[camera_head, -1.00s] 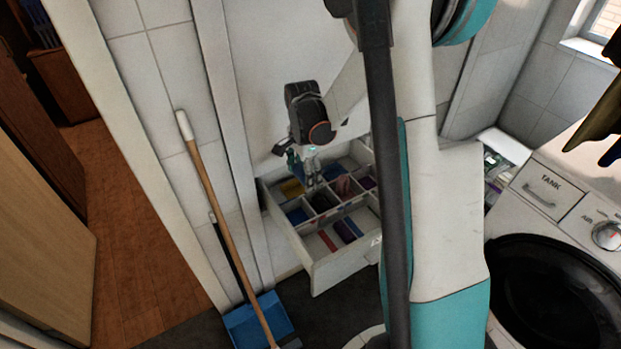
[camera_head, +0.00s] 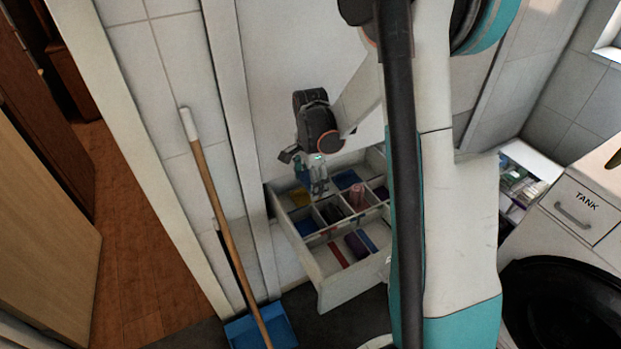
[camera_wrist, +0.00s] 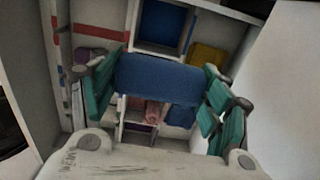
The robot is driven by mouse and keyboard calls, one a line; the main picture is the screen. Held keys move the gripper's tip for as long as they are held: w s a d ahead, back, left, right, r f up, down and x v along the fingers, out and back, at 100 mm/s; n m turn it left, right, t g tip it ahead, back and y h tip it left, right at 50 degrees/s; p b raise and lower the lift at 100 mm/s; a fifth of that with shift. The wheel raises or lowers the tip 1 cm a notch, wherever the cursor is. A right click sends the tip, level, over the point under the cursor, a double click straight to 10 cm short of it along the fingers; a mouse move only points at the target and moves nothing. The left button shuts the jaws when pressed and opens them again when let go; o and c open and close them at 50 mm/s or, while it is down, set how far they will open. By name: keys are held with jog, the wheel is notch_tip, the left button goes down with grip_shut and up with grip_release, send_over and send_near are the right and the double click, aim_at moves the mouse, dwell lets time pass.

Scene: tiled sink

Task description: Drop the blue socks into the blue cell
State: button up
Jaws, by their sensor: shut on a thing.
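My gripper (camera_wrist: 160,88) has its teal fingers closed on the two ends of the rolled blue socks (camera_wrist: 160,77). It holds them above the open drawer (camera_wrist: 28,60). In the head view my gripper (camera_head: 318,188) hangs over the back left part of the divided drawer (camera_head: 335,292); the socks are hard to make out there. A second blue patch (camera_wrist: 180,117) lies in another cell, partly hidden by the socks.
A yellow patch (camera_head: 299,197) and a pink roll (camera_head: 357,195) are in neighbouring cells. A broom (camera_head: 215,195) and blue dustpan (camera_head: 262,328) stand left. A washing machine (camera_head: 575,270) is at right.

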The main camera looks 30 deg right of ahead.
jog(key=shift+f, duration=0.1)
jog(key=o, duration=1.1)
jog(key=shift+o, duration=0.2)
notch_tip(320, 180, up, 12)
